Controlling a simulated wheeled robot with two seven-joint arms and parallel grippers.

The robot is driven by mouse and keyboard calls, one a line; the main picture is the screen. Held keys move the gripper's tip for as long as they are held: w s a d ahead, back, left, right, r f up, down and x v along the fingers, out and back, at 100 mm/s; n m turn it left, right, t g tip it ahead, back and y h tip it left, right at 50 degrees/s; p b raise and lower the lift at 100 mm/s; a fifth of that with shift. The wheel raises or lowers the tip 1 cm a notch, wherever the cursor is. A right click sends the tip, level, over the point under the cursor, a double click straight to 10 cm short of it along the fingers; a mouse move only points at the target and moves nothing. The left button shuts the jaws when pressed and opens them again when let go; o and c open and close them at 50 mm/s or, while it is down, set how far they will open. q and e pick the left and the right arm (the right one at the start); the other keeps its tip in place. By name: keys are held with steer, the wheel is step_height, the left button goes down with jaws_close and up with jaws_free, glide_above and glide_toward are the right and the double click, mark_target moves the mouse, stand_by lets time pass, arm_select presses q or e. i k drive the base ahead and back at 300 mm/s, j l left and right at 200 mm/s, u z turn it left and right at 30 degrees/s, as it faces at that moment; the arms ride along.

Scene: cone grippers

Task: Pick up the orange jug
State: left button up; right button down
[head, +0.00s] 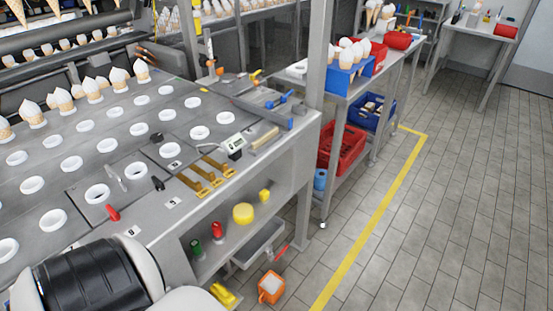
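The orange jug (271,288) is low down near the bottom edge of the head view, below the front of the metal work table (262,170). It stands upright with its open top showing, and something white is inside. I cannot tell for sure whether it rests on the floor or on a low ledge. Part of my own arm, white and black, fills the bottom left corner. Neither of my grippers shows in the view, and nothing visible touches the jug.
A grey tray (257,243) and a yellow object (223,294) are close to the jug. Red and green bottles stand on the shelf above. The tiled floor (440,220) to the right is open, with a yellow line (372,230) along it.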

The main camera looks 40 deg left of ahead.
mark_target(271, 287)
steer(key=i+l+u, duration=0.1)
steer(key=i+u, duration=0.25)
steer(key=u, duration=0.15)
steer(key=i+l+u, duration=0.2)
steer(key=u, duration=0.3)
steer(key=i+l+u, duration=0.35)
steer(key=u, duration=0.15)
